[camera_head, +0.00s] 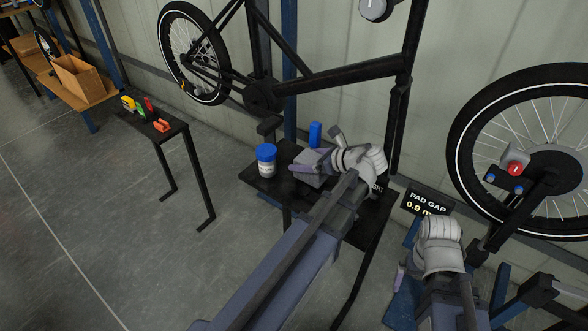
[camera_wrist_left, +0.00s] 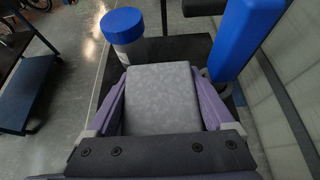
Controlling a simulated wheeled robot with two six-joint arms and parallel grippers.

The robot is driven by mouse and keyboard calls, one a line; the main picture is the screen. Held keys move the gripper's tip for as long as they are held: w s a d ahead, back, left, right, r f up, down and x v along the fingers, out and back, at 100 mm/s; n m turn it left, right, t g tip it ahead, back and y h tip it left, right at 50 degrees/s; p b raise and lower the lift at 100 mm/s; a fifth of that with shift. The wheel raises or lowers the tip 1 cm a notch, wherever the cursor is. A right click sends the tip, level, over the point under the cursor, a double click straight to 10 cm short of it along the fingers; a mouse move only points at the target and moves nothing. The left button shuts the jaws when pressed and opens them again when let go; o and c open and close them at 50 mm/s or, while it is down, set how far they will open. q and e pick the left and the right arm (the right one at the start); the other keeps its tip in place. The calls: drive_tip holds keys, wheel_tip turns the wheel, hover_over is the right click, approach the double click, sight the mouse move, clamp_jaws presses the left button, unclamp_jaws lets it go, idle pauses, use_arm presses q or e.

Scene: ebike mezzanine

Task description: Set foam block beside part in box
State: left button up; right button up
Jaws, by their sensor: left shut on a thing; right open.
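A grey foam block (camera_head: 308,166) is between the purple fingers of my left gripper (camera_head: 311,163), over the small black table. In the left wrist view the foam block (camera_wrist_left: 162,98) fills the space between the shut fingers, its flat face toward the camera. I cannot tell whether it touches the tabletop. An open cardboard box (camera_head: 83,80) stands on a wooden shelf at the far upper left, well away from both grippers. No part can be made out inside it. My right gripper (camera_head: 400,279) is open, low at the right, with its fingers mostly hidden.
A blue-lidded white jar (camera_head: 266,162) and an upright blue object (camera_head: 315,134) stand on the black table (camera_head: 258,188) close to my left gripper. A narrow table (camera_head: 170,130) holds small coloured items. A hanging bike frame and a wheel (camera_head: 540,150) flank the table. The left floor is clear.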

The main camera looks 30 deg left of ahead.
use_arm(q)
drive_tip(key=shift+a+f, duration=0.15)
drive_tip(key=shift+a, duration=0.05)
drive_tip(key=a, duration=0.3)
drive_tip(key=shift+w+a, duration=0.1)
drive_tip(key=shift+a, duration=0.25)
drive_tip(key=shift+f+b, duration=0.6)
drive_tip(key=shift+f, duration=0.1)
drive_tip(key=shift+d+r, duration=0.1)
drive_tip(key=shift+f, duration=0.2)
drive_tip(key=o, duration=1.1)
